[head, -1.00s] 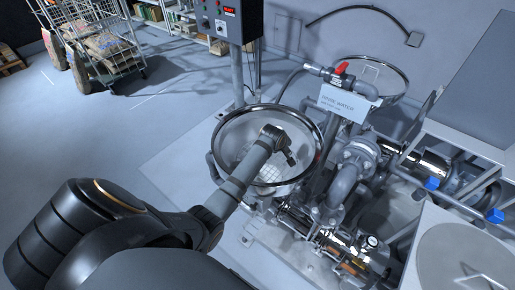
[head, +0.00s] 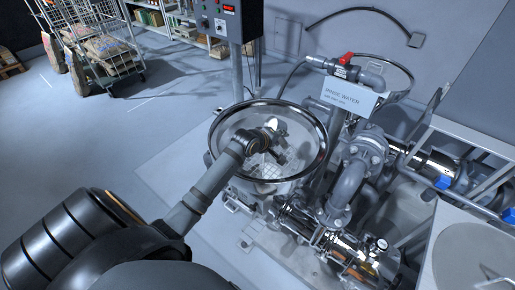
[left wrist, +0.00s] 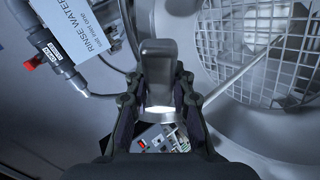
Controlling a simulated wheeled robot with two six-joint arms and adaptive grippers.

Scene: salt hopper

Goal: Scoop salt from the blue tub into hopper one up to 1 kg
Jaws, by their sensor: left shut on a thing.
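A round steel hopper (head: 216,125) with a wide shiny rim and a mesh grid inside stands in the middle of the head view. I cannot read a number on it. My left gripper (head: 271,143) is over the hopper's open mouth. In the left wrist view, the left gripper (left wrist: 160,100) is shut on a grey metal piece, apparently the scoop (left wrist: 159,62). The hopper's grid (left wrist: 250,45) shows there at the right. Whether the scoop holds salt cannot be told. The blue tub and my right gripper are not in view.
A control box with a red display (head: 229,9) is on a post.

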